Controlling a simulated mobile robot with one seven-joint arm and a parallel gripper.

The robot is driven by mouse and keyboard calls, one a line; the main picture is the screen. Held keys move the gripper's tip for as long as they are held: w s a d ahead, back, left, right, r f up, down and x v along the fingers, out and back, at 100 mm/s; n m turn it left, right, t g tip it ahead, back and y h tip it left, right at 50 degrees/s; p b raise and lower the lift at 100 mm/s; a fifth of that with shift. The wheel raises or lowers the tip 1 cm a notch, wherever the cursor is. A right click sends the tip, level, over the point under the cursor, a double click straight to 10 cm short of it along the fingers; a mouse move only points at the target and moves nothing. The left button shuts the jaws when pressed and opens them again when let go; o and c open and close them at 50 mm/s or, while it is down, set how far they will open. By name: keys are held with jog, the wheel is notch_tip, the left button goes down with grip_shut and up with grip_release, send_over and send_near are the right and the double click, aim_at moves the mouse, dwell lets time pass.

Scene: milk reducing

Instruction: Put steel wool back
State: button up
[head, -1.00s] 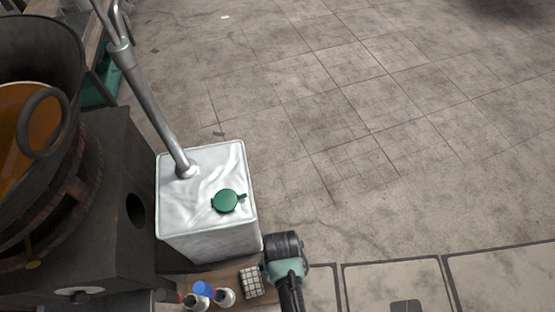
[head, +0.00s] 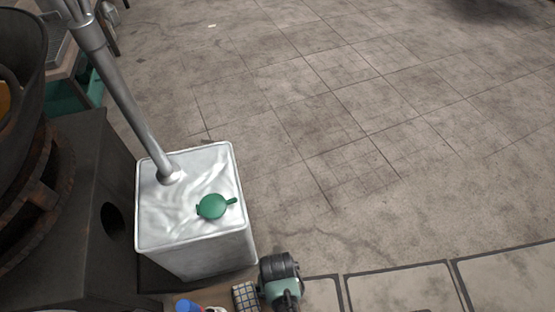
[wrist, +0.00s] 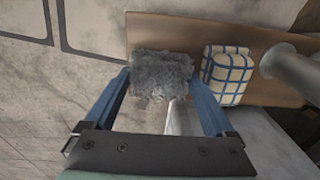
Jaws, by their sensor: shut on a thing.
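The steel wool (wrist: 160,73) is a grey, fuzzy block in the wrist view. My gripper (wrist: 161,82) is shut on it, with one blue finger at each side. The steel wool overlaps the left end of a brown wooden board (wrist: 190,28); I cannot tell whether it touches the board. In the head view, the black and green end of my arm is at the bottom, beside the checkered block; the fingers and steel wool are hidden there.
A white block with blue checks (wrist: 227,74) lies on the board, right of the steel wool. A grey cylinder (wrist: 290,70) stands further right. A silvery canister (head: 200,235) with a green cap (head: 213,206) stands behind the board. A blue-capped bottle (head: 187,306) is left of the block.

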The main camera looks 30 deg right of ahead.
jog(key=shift+f, duration=0.1)
jog(key=o, duration=1.3)
notch_tip(320, 180, up, 12)
jog(key=p, duration=0.8)
